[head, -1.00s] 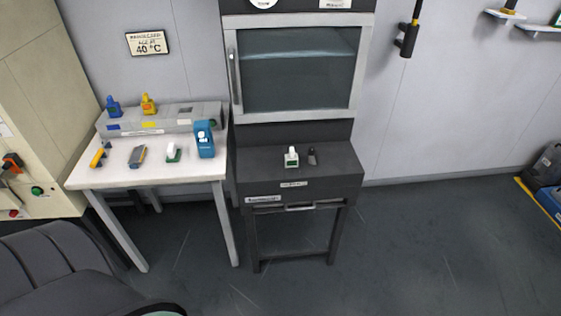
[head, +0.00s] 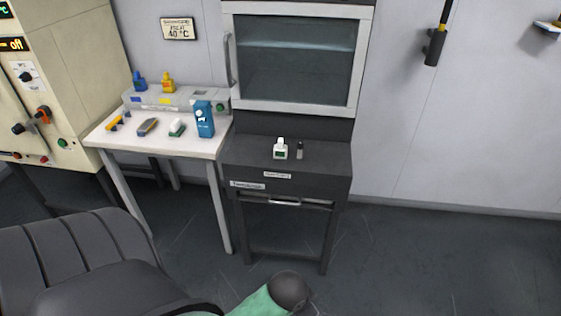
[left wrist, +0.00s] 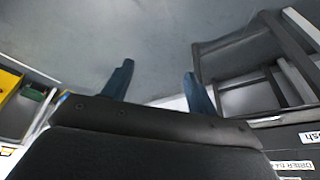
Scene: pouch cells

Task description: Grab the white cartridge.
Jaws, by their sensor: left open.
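A small white item with a green front (head: 280,150) stands upright on the dark ledge below the glass-fronted cabinet. Which one is the white cartridge is not clear at this size. My left gripper (left wrist: 158,88) shows in the left wrist view with its two blue fingers apart and nothing between them. Grey floor is beyond the fingers, and neither white item can be made out there. My right gripper is in neither current view.
A small dark item (head: 300,150) stands right beside the white one on the ledge. A blue device (head: 204,119) and a yellow piece (head: 117,122) are on the table. Floor to the right is clear.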

